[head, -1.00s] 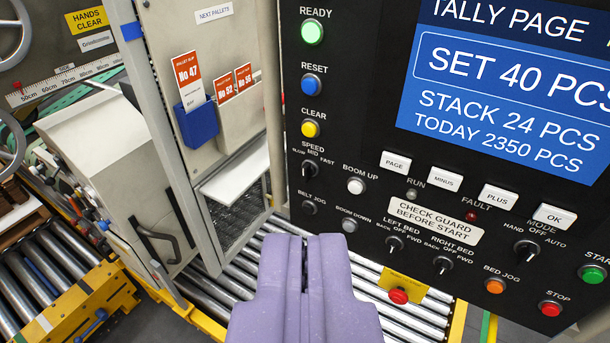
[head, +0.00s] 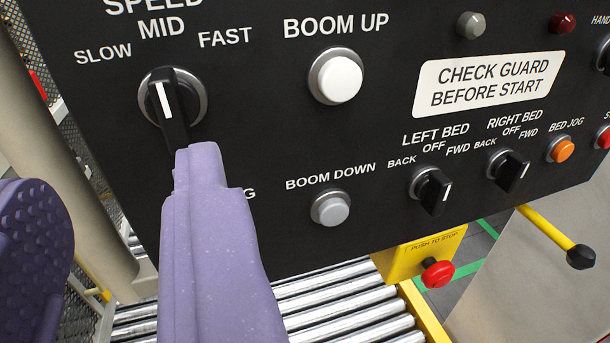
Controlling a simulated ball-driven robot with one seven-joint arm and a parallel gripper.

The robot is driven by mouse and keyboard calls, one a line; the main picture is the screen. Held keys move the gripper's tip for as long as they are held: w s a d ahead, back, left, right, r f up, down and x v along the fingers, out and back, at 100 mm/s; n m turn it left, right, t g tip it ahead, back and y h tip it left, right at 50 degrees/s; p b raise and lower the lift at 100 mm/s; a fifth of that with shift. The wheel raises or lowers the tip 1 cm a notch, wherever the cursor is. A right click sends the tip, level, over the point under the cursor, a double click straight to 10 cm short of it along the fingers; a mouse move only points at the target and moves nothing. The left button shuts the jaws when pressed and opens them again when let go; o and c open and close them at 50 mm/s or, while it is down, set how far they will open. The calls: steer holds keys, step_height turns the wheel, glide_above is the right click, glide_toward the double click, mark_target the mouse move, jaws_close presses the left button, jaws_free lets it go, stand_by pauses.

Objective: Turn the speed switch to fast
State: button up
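The speed switch (head: 166,98) is a black knob with a white line, at the upper left of the black panel in the head view. Its line points up and slightly left, nearest the MID label (head: 162,28). SLOW is at its left and FAST (head: 225,38) at its right. My gripper (head: 119,172) is open and empty, its purple fingers wide apart. The right finger's tip is just below the knob and overlaps its lower end in the picture; I cannot tell whether they touch. The left finger is at the left edge, left of the knob.
The white boom up button (head: 338,79) and grey boom down button (head: 331,208) are right of the switch. The left bed (head: 433,192) and right bed (head: 509,171) knobs are farther right. A red push-to-stop button (head: 438,273) juts out below the panel, above metal rollers (head: 345,305).

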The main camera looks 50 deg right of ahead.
mark_target(175, 116)
steer(key=shift+h, duration=0.3)
steer(key=x, duration=0.3)
steer(key=b+x, duration=0.1)
steer(key=x, duration=0.3)
steer(key=shift+d+f, duration=0.2)
steer(key=shift+d, duration=0.25)
jaws_close()
steer(key=shift+m+b, duration=0.4)
steer(key=shift+b, duration=0.15)
steer(key=m+b, duration=0.1)
steer(key=b, duration=0.1)
steer(key=m+b, duration=0.1)
steer(key=m, duration=0.1)
steer(key=shift+f+m+b, duration=0.2)
steer(key=shift+m+b, duration=0.1)
steer(key=shift+b, duration=0.1)
steer(key=m+b, duration=0.4)
steer(key=shift+s+d+r, duration=0.1)
steer(key=shift+m, duration=0.4)
